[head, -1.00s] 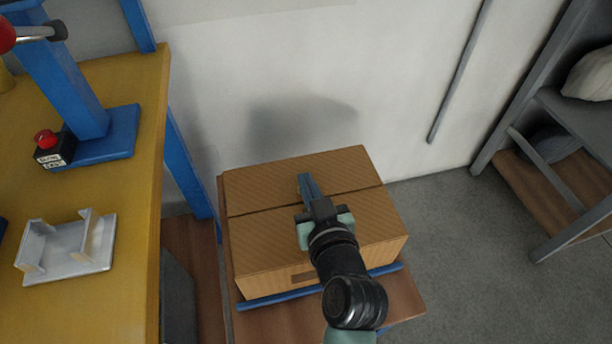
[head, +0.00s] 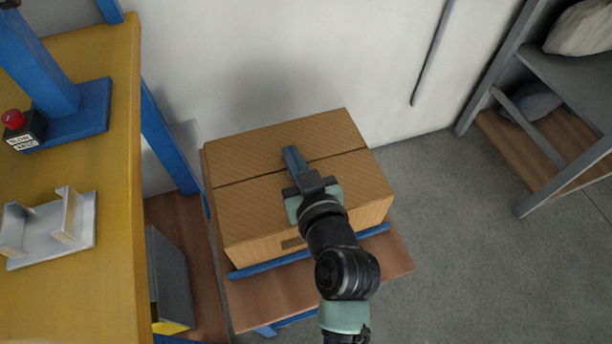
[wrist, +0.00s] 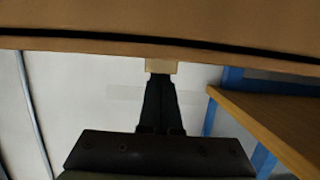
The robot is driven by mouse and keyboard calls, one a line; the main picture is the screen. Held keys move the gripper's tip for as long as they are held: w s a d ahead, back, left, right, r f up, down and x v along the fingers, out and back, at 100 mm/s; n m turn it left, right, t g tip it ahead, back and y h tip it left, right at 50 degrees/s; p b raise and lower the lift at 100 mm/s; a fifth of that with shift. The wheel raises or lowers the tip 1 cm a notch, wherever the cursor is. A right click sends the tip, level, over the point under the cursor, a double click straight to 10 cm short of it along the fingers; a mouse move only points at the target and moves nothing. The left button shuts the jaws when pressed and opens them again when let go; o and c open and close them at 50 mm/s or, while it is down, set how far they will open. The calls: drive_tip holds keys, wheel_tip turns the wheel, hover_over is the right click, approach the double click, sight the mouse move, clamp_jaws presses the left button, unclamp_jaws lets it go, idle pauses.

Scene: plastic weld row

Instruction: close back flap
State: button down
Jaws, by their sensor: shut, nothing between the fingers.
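The cardboard box has two flaps lying level across its top in the head view, with a thin dark seam between them. The back flap (head: 245,152) is on the wall side and looks flat. The front flap (head: 245,205) is on the near side. My gripper (head: 291,151) is shut and empty, reaching over the seam with its tips over the back flap. Whether the tips touch the cardboard cannot be told. In the wrist view, my gripper's dark fingers (wrist: 160,80) are together, below a brown cardboard band (wrist: 160,20) with a dark line along it.
The box sits on a low wooden stand (head: 265,300) with blue rails, close to the pale wall (head: 280,60). A yellow workbench (head: 115,120) with a blue post stands on the left. A grey shelf unit (head: 530,90) is at right. The floor between is clear.

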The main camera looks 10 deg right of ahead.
drive_tip(key=p+v, duration=0.1)
drive_tip(key=v, duration=1.1)
drive_tip(key=shift+w, duration=0.1)
drive_tip(key=w+a+r+t+h, duration=0.1)
drive_tip(key=w+r+t, duration=0.25)
drive_tip(key=r, duration=1.05)
drive_tip(key=w+a+r+t, duration=0.1)
drive_tip(key=w+r+t, duration=0.3)
drive_tip(key=r, duration=1)
drive_tip(key=s+a+r+m+t+h, duration=0.1)
drive_tip(key=s+r+t, duration=0.2)
drive_tip(key=r, duration=0.7)
drive_tip(key=s+a+r+m+t+h, duration=0.1)
drive_tip(key=s+a+r+t, duration=0.15)
drive_tip(key=r, duration=0.75)
wheel_tip(320, 180, up, 34)
drive_tip(key=p, duration=3.4)
drive_tip(key=shift+d, duration=0.3)
drive_tip(key=shift+s, duration=0.1)
